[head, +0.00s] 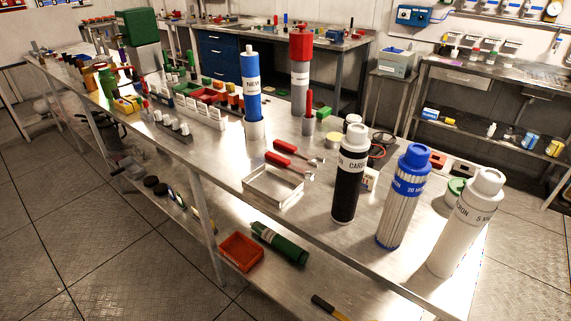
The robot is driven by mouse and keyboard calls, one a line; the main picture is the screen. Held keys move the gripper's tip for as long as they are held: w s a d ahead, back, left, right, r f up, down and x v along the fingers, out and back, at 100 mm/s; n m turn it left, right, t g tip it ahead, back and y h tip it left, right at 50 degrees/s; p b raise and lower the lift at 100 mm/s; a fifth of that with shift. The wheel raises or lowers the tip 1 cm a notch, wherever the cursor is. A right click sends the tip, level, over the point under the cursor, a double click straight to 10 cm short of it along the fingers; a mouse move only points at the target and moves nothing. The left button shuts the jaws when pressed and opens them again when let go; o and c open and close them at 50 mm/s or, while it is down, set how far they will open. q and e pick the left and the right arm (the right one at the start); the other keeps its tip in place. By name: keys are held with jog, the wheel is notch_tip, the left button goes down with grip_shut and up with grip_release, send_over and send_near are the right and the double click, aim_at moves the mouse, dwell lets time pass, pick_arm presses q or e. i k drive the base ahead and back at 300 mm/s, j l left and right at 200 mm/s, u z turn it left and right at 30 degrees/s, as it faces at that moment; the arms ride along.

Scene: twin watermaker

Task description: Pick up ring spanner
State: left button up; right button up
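Two tools with red handles lie on the long metal table (225,150), near its middle. The farther red-handled tool (288,147) has a silver end pointing right. The nearer red-handled tool (282,162) lies partly at the rim of a shallow metal tray (272,190), its silver end also to the right. Their ends are too small to tell whether either is a ring spanner. Neither of my grippers is in view.
Upright black (349,175), blue-capped (402,200) and white (466,225) cartridges stand at the table's near right end. A blue "NEW" cylinder (250,85) and a red-topped grey one (300,75) stand behind the tools. A lower shelf holds an orange bin (240,251).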

aim_at(283, 162)
jog(key=i+j, duration=0.15)
jog(key=j, duration=0.2)
jog(key=i+j, duration=0.1)
jog(key=j, duration=0.2)
jog(key=i+j, duration=0.15)
jog(key=j, duration=0.2)
jog(key=i+j, duration=0.1)
jog(key=j, duration=0.25)
jog(key=j+z, duration=0.15)
jog(key=z, duration=0.2)
jog(key=i+j+z, duration=0.1)
jog(key=z, duration=0.25)
jog(key=j+z, duration=0.2)
jog(key=z, duration=0.15)
